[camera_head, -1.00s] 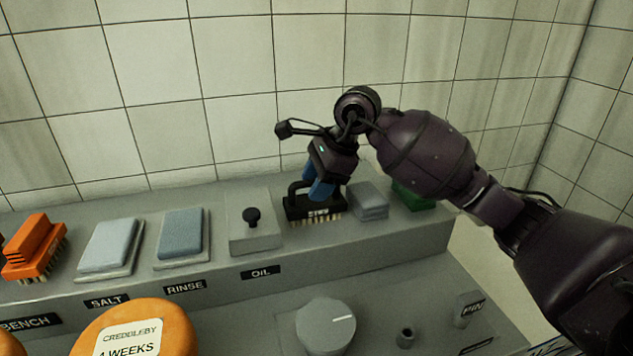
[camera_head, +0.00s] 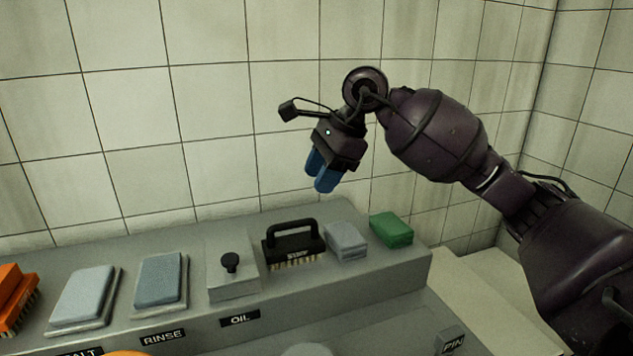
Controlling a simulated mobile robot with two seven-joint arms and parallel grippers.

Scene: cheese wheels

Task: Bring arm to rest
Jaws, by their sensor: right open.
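My right gripper (camera_head: 320,172) is at the upper middle of the head view, with blue fingertips pointing down. Its jaws are open and nothing is between them. It hangs in the air above the shelf, in front of the tiled wall. Its arm comes in from the right edge. Below it, a black-handled brush (camera_head: 292,246) stands on the shelf, apart from the fingers. My left gripper is not in view.
The grey shelf (camera_head: 205,310) carries an orange brush (camera_head: 14,297), two blue-grey pads (camera_head: 86,294) (camera_head: 160,281), a black-knobbed box (camera_head: 232,284), a grey sponge (camera_head: 346,240) and a green sponge (camera_head: 391,229). A tiled wall (camera_head: 130,120) stands behind. An orange wheel's edge shows at the bottom.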

